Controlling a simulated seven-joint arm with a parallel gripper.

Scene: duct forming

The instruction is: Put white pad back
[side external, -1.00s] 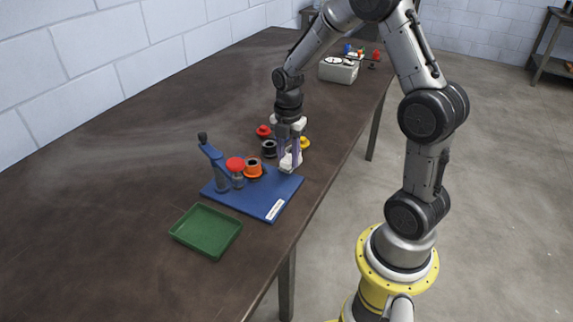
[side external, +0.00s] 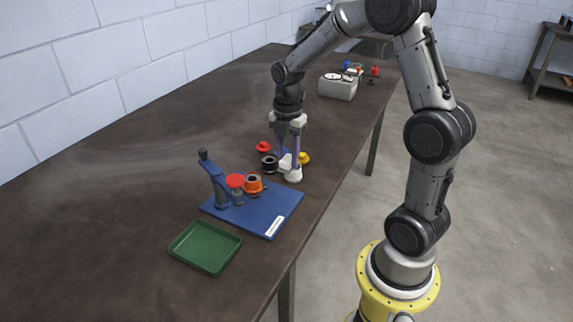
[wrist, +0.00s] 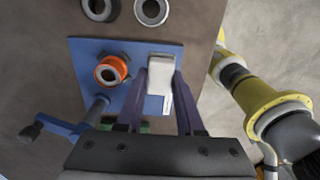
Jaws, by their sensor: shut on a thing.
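The white pad (wrist: 161,76) is a pale block between the two fingers of my gripper (wrist: 160,98) in the wrist view. My gripper, pointing down in the side view (side external: 289,168), is shut on the pad. The pad also shows low at the fingertips there (side external: 293,175), by the far right corner of the blue board (side external: 255,214). I cannot tell whether the pad touches the board or the table.
The board carries an orange ring (side external: 253,183), a red-topped part (side external: 235,181) and a blue lever post (side external: 215,180). A green tray (side external: 205,247) lies in front. Red (side external: 263,147), black (side external: 270,164) and yellow (side external: 304,158) pieces stand behind. The table's left side is clear.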

